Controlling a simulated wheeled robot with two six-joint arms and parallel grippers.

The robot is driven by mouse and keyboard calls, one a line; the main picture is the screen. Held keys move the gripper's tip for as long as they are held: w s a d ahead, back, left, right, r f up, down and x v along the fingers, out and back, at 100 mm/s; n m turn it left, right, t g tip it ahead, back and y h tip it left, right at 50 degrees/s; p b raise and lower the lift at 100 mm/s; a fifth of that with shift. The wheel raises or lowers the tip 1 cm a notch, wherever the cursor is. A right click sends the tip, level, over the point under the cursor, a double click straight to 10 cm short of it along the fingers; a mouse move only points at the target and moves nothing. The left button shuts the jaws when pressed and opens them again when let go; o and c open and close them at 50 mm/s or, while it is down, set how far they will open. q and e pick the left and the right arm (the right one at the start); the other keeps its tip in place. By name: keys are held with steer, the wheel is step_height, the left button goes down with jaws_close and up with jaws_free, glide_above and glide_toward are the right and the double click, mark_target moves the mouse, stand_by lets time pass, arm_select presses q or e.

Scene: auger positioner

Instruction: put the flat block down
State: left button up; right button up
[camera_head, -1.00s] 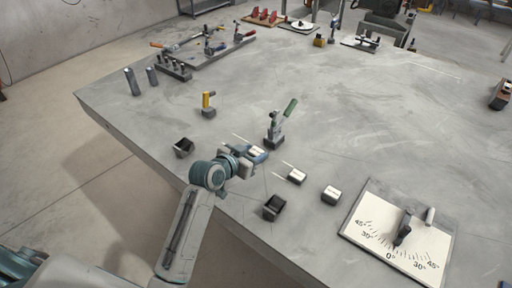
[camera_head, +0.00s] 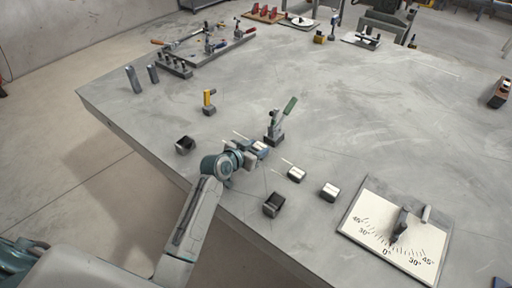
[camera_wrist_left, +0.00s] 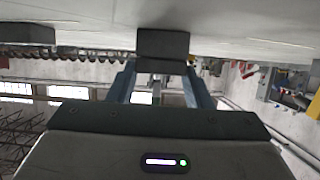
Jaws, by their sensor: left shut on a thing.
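My left gripper (camera_head: 256,149) is near the front-left part of the table, low over its surface. It is shut on the flat block (camera_head: 262,147), which shows only as a small pale and dark patch at the fingertips, just in front of the toggle clamp. In the left wrist view, which appears upside down, the fingers (camera_wrist_left: 160,76) reach toward a dark block shape (camera_wrist_left: 162,44) close to the table surface. I cannot tell whether the flat block touches the table. My right gripper is not in view.
The toggle clamp (camera_head: 276,132) with a green handle stands just beyond the gripper. Small blocks (camera_head: 297,174) (camera_head: 330,192) and open dark holders (camera_head: 275,204) (camera_head: 185,144) stand nearby. An angle plate (camera_head: 375,248) lies at right. The table's middle is clear.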

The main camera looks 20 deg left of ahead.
arm_select(q)
steer(key=o, duration=1.1)
steer(key=shift+f, duration=0.1)
steer(key=shift+f, duration=0.1)
steer(key=v, duration=0.3)
steer(key=b+v, duration=0.1)
steer(key=v, duration=0.2)
steer(key=b+v, duration=0.1)
steer(key=v, duration=0.3)
steer(key=shift+s+d, duration=0.2)
steer(key=shift+d, duration=0.1)
steer(key=shift+o, duration=0.5)
steer(key=shift+s+a+r+p, duration=0.2)
steer(key=shift+s+r+p, duration=0.2)
steer(key=shift+r+p, duration=0.3)
steer(key=shift+w, duration=0.25)
steer(key=x, duration=0.5)
steer(key=shift+d+f, duration=0.1)
steer(key=x, duration=0.1)
steer(key=p+x, duration=0.1)
steer(key=x, duration=0.3)
steer(key=shift+a+f+p, duration=0.3)
steer(key=shift+a+p, duration=0.05)
steer(key=shift+p, duration=0.05)
steer(key=shift+w+d+f, duration=0.15)
steer(key=shift+w+f, duration=0.05)
steer(key=shift+w, duration=0.15)
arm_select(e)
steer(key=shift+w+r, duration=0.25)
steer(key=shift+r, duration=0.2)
